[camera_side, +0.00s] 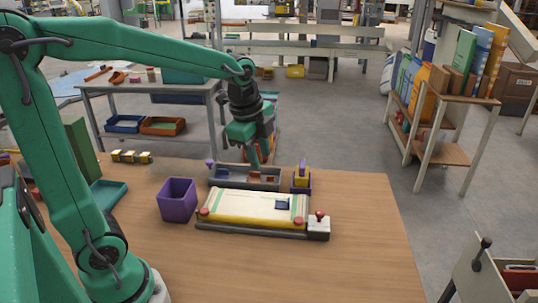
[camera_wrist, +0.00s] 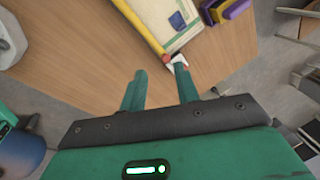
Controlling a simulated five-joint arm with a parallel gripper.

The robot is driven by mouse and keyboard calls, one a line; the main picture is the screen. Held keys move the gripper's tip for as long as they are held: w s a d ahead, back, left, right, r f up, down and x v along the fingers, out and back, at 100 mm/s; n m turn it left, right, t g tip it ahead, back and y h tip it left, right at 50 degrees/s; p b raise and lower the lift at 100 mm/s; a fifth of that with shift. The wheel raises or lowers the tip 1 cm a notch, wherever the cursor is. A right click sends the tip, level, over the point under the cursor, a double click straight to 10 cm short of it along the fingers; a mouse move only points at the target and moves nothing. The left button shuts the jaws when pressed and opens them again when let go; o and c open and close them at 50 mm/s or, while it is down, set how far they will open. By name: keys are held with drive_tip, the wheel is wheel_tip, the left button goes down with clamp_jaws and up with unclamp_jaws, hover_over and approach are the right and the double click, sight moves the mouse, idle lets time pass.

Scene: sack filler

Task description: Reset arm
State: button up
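My gripper (camera_side: 258,158) hangs down over the back part of the wooden table, in front of or above the grey tray; the exact height is hard to tell. In the wrist view my gripper (camera_wrist: 160,83) has its two green fingers apart, with only bare table between them. A cream sack (camera_side: 255,206) with green bands, a yellow edge and a small blue mark lies flat on a grey fixture (camera_side: 245,229) with red knobs. In the wrist view the sack (camera_wrist: 160,14) is at the top, beyond the fingertips.
A purple bin (camera_side: 177,201) stands left of the sack. The grey divided tray (camera_side: 226,176) sits behind it, and a purple holder with a yellow piece (camera_side: 301,177) is at its right. Several small yellow-black blocks (camera_side: 131,157) lie back left. The table's front right is clear.

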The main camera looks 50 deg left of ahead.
drive_tip(key=s+d+r+n+t, duration=0.1)
drive_tip(key=s+n+t, duration=0.1)
drive_tip(key=s+n, duration=1.1)
drive_tip(key=shift+s+d+r+n+t, duration=0.25)
drive_tip(key=shift+s+r+n+t, duration=0.1)
drive_tip(key=shift+s+n+t, duration=0.05)
idle(0.7)
